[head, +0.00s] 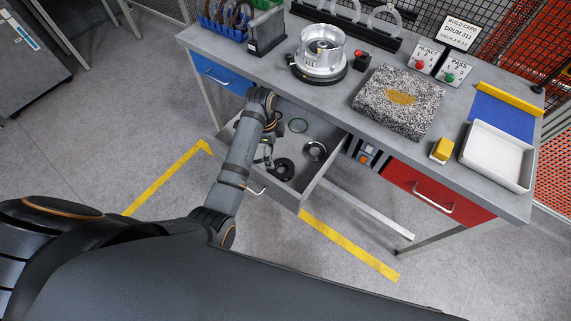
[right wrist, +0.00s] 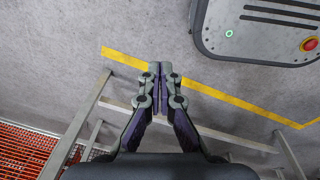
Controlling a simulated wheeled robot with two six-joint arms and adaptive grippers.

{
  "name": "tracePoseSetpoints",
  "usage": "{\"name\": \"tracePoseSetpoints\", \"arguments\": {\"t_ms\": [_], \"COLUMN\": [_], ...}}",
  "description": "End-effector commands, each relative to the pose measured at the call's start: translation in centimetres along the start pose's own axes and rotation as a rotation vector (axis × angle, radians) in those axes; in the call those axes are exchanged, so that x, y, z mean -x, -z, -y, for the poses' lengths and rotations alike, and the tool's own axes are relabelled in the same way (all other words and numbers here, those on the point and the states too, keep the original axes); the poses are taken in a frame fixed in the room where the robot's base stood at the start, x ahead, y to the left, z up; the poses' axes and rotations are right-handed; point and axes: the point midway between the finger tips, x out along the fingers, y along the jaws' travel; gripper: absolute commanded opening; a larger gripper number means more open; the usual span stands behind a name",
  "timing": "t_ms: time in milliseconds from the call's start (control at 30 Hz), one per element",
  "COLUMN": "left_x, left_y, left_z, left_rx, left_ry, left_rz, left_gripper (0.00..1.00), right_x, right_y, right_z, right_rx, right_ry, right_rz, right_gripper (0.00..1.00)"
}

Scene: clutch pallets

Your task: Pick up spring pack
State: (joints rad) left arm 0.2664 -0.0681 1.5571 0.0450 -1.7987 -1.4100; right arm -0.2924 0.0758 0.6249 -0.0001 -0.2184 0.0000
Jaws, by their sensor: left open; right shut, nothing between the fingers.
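An open grey drawer (head: 308,190) under the bench holds a dark round part with a hole (head: 285,170), a silver ring-shaped part (head: 315,151) and a thin green ring (head: 298,125). I cannot tell for certain which of these is the spring pack. My left gripper (head: 268,161) reaches down into the drawer, just left of the dark part. It is open, and my arm hides part of the drawer. I cannot tell whether its fingers touch anything. My right gripper (right wrist: 160,70) is shut and empty, above the floor in the right wrist view.
The grey benchtop (head: 270,75) carries a silver drum on a black base (head: 321,57), a speckled stone block (head: 400,102), a yellow block (head: 442,150) and a white tray (head: 495,157). A shut red drawer (head: 435,192) and a blue drawer (head: 220,75) flank the open one.

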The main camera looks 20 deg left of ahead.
Motion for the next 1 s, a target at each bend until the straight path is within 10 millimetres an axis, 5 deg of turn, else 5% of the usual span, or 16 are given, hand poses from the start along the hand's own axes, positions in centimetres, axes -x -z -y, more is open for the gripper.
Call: {"name": "tracePoseSetpoints", "arguments": {"t_ms": [33, 200, 367, 633, 1000], "left_x": [-1.5, -2.6, -2.5, -6.7, -9.8], "left_y": [0.2, 0.5, 0.6, 0.6, 0.8], "left_z": [0.3, 0.7, 0.7, 0.6, 0.5], "left_rx": [-0.031, -0.084, -0.090, -0.088, -0.088], "left_ry": [-0.008, -0.019, -0.020, -0.022, -0.023], "left_rz": [-0.004, -0.009, -0.010, -0.009, -0.009], "left_gripper": [1.00, 1.00, 1.00, 1.00, 1.00], "right_x": [-1.6, -3.0, -2.7, -2.5, -2.1], "right_y": [-0.1, -0.5, -1.4, -1.9, -1.1], "right_z": [0.1, -0.1, -0.3, -0.4, -0.3], "right_rx": [0.000, 0.001, 0.004, 0.004, 0.003], "right_ry": [0.000, -0.003, -0.006, -0.006, -0.005], "right_rz": [0.000, 0.004, 0.017, 0.024, 0.013], "right_gripper": [0.00, 0.00, 0.00, 0.00, 0.00]}}
